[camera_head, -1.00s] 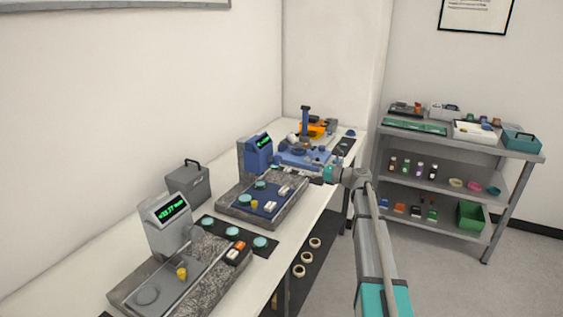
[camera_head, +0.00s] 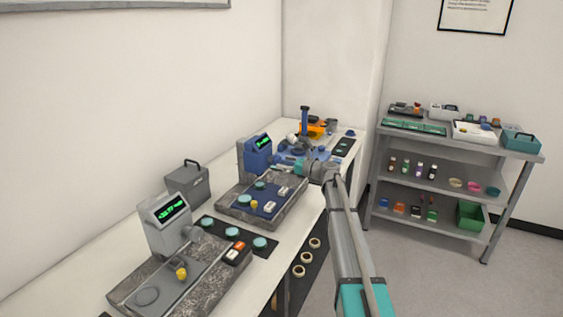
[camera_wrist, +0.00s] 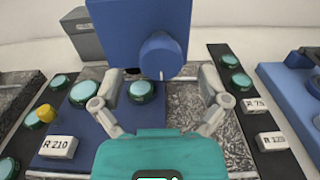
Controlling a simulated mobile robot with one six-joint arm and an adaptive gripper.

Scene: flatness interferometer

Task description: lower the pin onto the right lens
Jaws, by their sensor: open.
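A blue instrument (camera_head: 257,158) with a lit green display stands at the wall end of a granite base (camera_head: 232,207). In the wrist view its body (camera_wrist: 135,25) carries a round blue knob (camera_wrist: 160,55) with a white mark. On the blue plate below lie the right lens (camera_wrist: 141,91) and a left lens (camera_wrist: 84,92), both green discs. I cannot make out the pin's tip; a yellow peg (camera_wrist: 46,113) stands at the left. My gripper (camera_wrist: 160,78) is open, its two fingers either side of the knob and right lens, apparently touching nothing.
White blocks marked R 210 (camera_wrist: 58,146), R 75 (camera_wrist: 254,105) and R 120 (camera_wrist: 271,141) lie nearby. More discs (camera_wrist: 230,61) sit on a dark mat at right. A grey instrument (camera_head: 168,222) stands closer on the bench; a shelf (camera_head: 455,150) is at right.

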